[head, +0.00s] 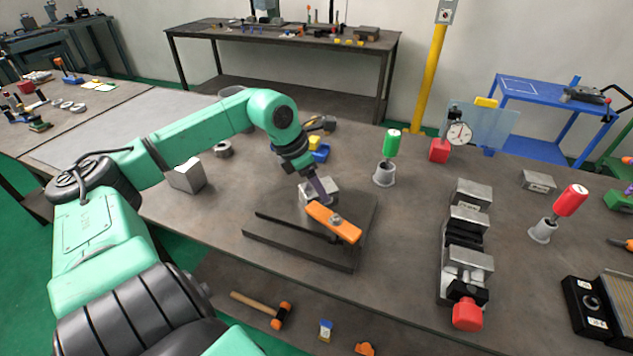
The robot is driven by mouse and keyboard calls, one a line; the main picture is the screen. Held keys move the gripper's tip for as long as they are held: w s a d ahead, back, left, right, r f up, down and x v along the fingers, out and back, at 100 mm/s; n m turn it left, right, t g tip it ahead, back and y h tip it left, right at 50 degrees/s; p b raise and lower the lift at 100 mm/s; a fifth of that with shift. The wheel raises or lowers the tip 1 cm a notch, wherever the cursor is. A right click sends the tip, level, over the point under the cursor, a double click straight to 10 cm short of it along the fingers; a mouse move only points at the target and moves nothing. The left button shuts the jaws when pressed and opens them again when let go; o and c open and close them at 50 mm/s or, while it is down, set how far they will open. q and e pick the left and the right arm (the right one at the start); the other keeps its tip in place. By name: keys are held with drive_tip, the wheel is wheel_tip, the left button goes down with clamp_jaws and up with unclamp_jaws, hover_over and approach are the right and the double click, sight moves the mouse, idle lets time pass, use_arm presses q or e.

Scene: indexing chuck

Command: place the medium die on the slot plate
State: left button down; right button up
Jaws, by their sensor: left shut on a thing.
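My left gripper (319,190) reaches down over the middle of the bench. The bar slants over a dark flat plate with raised edge strips (300,248), which looks like the slot plate. Whether the bar touches the plate cannot be told. No part is clearly marked as the medium die. My right gripper is out of view.
A grey vise with a red end (468,257) stands right of the plate. Green-handled (392,142) and red-handled (570,201) tools stand in grey holders. A silver block (187,176) and a dark nut-like ring (223,149) lie left. The bench between plate and vise is clear.

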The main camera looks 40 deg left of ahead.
use_arm(q)
drive_tip(key=shift+r, duration=0.1)
drive_tip(key=shift+c, duration=2.2)
unclamp_jaws()
drive_tip(key=shift+d+f, duration=0.1)
drive_tip(key=shift+f, duration=0.1)
drive_tip(key=o, duration=0.4)
drive_tip(key=shift+r, duration=0.1)
drive_tip(key=shift+r, duration=0.1)
drive_tip(key=b+v, duration=0.3)
drive_tip(key=v, duration=0.9)
